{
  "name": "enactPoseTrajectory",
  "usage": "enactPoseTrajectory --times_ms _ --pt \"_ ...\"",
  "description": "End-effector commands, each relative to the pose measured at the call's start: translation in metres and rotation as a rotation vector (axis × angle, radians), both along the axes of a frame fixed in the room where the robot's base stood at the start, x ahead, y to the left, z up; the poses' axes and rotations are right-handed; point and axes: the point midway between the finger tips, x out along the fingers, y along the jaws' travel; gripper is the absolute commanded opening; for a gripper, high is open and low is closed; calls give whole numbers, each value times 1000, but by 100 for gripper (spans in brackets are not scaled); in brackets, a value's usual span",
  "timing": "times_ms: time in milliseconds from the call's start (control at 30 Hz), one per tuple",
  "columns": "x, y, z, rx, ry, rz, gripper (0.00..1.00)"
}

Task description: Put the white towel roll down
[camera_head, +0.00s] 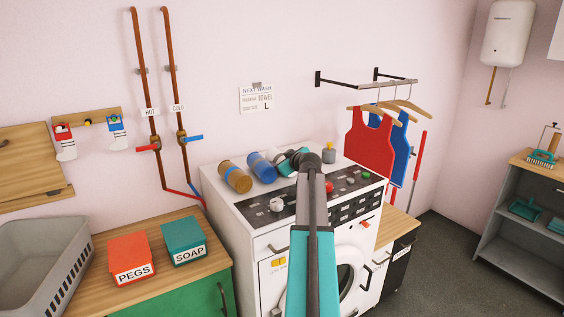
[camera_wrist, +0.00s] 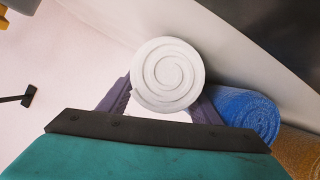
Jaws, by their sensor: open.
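The white towel roll (camera_wrist: 168,75) shows its spiral end in the wrist view, between the two purple fingers of my gripper (camera_wrist: 164,90). The jaws are open, with a finger on each side of the roll; whether either touches it is unclear. In the head view my gripper (camera_head: 285,160) is at the back of the washing machine's top (camera_head: 222,187), to the right of the blue roll, and it mostly hides the white roll. The blue towel roll (camera_head: 262,167) and the tan towel roll (camera_head: 235,177) lie on the machine to its left. The blue roll also shows close by in the wrist view (camera_wrist: 248,112).
A grey bottle (camera_head: 328,154) stands to the right of my gripper. A rail with red (camera_head: 368,143) and blue vests hangs above right. PEGS (camera_head: 131,257) and SOAP (camera_head: 184,240) boxes and a grey basket (camera_head: 45,268) are at left. A wall card (camera_head: 257,98) reads "NEXT WASH".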

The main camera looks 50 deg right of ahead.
Motion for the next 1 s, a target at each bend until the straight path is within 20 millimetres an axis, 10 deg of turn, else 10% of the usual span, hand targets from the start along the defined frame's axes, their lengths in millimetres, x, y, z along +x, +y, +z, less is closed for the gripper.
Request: enactPoseTrajectory --times_ms 1000 --pt "-95 49 39 -1 0 -2 58"
